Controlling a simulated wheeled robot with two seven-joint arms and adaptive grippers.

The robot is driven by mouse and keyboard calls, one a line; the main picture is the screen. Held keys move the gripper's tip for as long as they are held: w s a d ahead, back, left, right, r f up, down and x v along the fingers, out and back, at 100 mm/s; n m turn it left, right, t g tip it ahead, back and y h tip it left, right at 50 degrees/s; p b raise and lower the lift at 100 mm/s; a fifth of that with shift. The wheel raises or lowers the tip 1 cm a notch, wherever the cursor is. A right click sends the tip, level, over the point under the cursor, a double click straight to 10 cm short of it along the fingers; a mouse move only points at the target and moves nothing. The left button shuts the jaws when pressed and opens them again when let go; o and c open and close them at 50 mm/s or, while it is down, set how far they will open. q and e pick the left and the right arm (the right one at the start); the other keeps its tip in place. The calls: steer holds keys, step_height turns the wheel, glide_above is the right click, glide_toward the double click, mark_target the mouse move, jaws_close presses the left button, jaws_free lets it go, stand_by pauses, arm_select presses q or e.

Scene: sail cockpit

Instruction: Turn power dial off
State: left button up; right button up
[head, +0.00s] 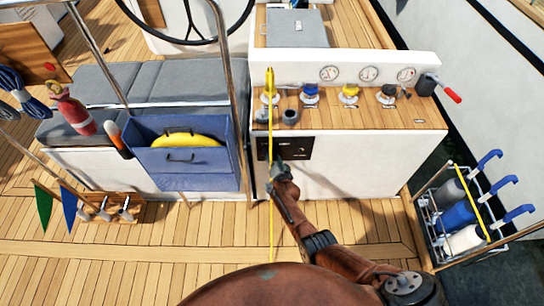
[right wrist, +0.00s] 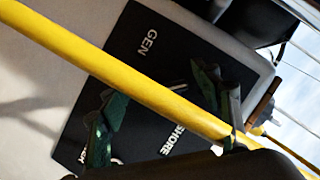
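The power panel (head: 298,147) is a black plate on the front of the white console. In the right wrist view the panel (right wrist: 150,50) fills the middle, tilted, with the labels GEN and SHORE and a partly hidden third label. The dial is mostly hidden behind a yellow line; only a thin pale mark shows near the panel's middle. My right gripper (head: 280,172) is in front of the panel's lower left. In the wrist view its green-padded fingers are apart, one on either side of the panel's middle (right wrist: 163,98), with nothing visibly held. My left gripper is not in view.
The yellow line (head: 270,200) hangs down past the panel and crosses close before my right gripper (right wrist: 75,50). Winches and gauges (head: 368,74) top the console. A blue bag (head: 185,170) is left; a bottle rack (head: 465,220) is right. Open deck lies in front.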

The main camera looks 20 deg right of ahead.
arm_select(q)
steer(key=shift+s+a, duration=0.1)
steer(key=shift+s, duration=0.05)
